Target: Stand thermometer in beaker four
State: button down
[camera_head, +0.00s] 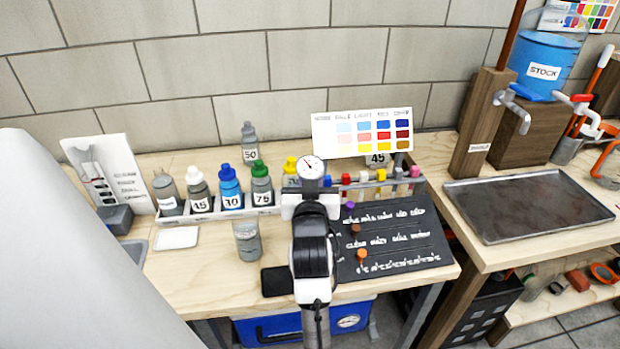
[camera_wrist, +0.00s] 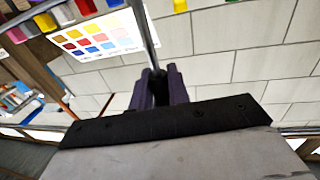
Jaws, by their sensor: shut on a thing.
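A dial thermometer with a round white face (camera_head: 312,168) shows at my gripper, in front of the colour chart. My gripper (camera_head: 311,190) is shut on it above the middle of the bench. In the wrist view the dark fingers (camera_wrist: 160,88) close around a thin metal stem (camera_wrist: 144,30); the dial is not visible there. A grey cylindrical vessel (camera_head: 247,242) stands on the bench left of my arm. No label for beaker four is readable, and I cannot tell which vessel it is.
Capped bottles (camera_head: 230,188) stand in a tray at the left. A rack of colour-capped tubes (camera_head: 380,182) stands behind a black board (camera_head: 395,243). The colour chart (camera_head: 365,132) is behind them. A metal tray (camera_head: 540,205) is at the right.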

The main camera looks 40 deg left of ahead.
aim_at(309, 166)
jog(key=shift+r+p, duration=1.85)
jog(key=shift+r, duration=0.5)
